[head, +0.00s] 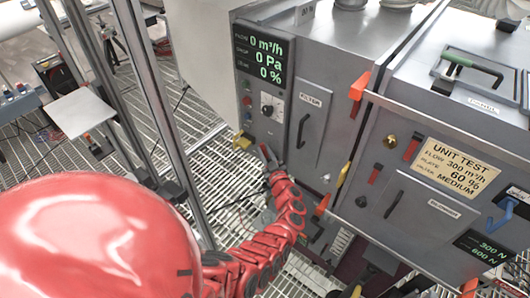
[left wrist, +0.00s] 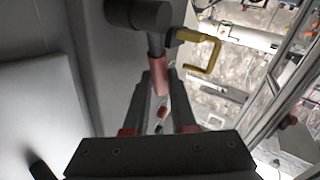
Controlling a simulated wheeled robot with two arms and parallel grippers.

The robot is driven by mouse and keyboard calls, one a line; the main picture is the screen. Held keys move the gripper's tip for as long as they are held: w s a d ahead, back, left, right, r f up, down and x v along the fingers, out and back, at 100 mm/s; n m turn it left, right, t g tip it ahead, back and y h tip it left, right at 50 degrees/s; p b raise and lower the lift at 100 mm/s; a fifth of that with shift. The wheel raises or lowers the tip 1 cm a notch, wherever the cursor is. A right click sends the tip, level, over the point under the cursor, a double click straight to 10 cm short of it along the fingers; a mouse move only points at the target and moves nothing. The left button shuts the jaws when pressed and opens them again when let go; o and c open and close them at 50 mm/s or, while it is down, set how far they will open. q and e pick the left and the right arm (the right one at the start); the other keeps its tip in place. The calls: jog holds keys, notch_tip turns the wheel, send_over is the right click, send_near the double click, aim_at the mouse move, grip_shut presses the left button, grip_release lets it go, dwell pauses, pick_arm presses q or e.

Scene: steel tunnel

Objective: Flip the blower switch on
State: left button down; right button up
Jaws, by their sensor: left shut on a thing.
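The blower switch shows in the left wrist view as a dark round hub with a lever ending in a red grip (left wrist: 159,79). My left gripper (head: 270,163) is at the lower front of the grey control panel (head: 265,98), below its dial, and mostly hides the switch in the head view. In the left wrist view my left gripper (left wrist: 161,92) has its two fingers on either side of the red grip, shut on it. The green display (head: 264,55) reads 0 m³/h, 0 Pa and 0 %. My right gripper is not seen.
A filter door with a black handle (head: 305,131) is right of the panel. An orange-red latch (head: 358,88) and a unit test plate (head: 454,168) are further right. A yellow bracket (left wrist: 205,48) juts out near the switch. Grating floor (head: 225,165) lies open at left.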

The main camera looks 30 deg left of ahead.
pick_arm(q)
jog(key=d+m+t+y+b, duration=0.1)
jog(key=b, duration=0.2)
jog(key=shift+d+m+t+y, duration=0.4)
jog(key=c, duration=0.7)
grip_release()
jog(key=shift+r, duration=0.1)
jog(key=shift+c, duration=0.2)
jog(key=b+v, duration=0.3)
jog(key=v, duration=1.4)
jog(key=shift+s+d, duration=0.15)
jog(key=shift+d, duration=0.05)
